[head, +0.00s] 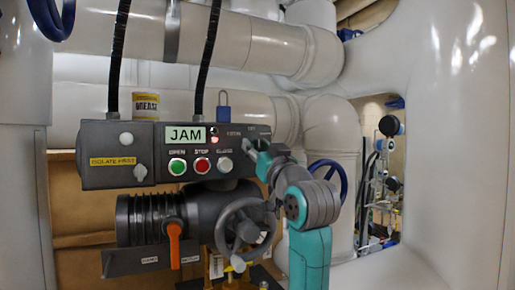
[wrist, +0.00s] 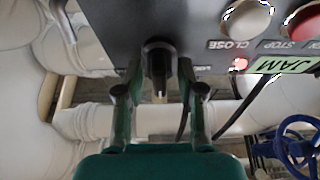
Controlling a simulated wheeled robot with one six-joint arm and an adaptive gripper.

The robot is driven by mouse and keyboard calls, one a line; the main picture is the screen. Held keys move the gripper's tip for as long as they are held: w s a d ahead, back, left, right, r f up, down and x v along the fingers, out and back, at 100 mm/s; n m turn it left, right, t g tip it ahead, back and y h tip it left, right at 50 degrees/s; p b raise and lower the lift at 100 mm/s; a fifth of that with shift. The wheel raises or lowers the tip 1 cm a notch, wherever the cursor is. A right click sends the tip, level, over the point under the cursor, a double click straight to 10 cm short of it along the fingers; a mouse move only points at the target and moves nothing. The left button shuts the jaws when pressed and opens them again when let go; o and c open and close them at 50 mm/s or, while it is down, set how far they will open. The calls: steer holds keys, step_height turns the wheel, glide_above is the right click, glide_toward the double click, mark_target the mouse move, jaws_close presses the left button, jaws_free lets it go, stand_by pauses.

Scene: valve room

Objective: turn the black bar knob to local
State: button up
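The black bar knob (wrist: 158,56) sits on the dark control box in the wrist view, which shows the box upside down. Its bar points down the picture, roughly along my gripper. My gripper (wrist: 160,72) has one finger on each side of the knob; the fingers are apart and look open, with narrow gaps beside the bar. I cannot tell whether either finger touches it. In the head view my gripper (head: 257,152) is at the right end of the control box (head: 104,146) and hides the knob. The small lettering around the knob is too small or covered to read.
Green open, red stop and grey close buttons (head: 223,165) lie left of my gripper, under a JAM display (head: 186,135). A blue padlock (head: 223,112) stands on top. A grey handwheel (head: 243,230) and orange lever (head: 174,243) are below. Large pipes (head: 235,40) run behind.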

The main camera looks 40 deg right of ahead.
jaws_close()
steer(key=shift+n, duration=0.4)
steer(key=n+y, duration=0.2)
steer(key=n, duration=0.2)
steer(key=n+y, duration=0.2)
steer(key=n, duration=0.1)
steer(key=shift+f+n, duration=0.1)
steer(key=shift+n, duration=0.3)
steer(key=n+y, duration=0.1)
steer(key=n, duration=0.2)
steer(key=n+g+y, duration=0.1)
steer(key=n+y, duration=0.1)
steer(key=n, duration=0.2)
steer(key=shift+a, duration=0.1)
steer(key=shift+f+n, duration=0.1)
steer(key=shift+n, duration=0.2)
jaws_free()
steer(key=shift+w, duration=0.1)
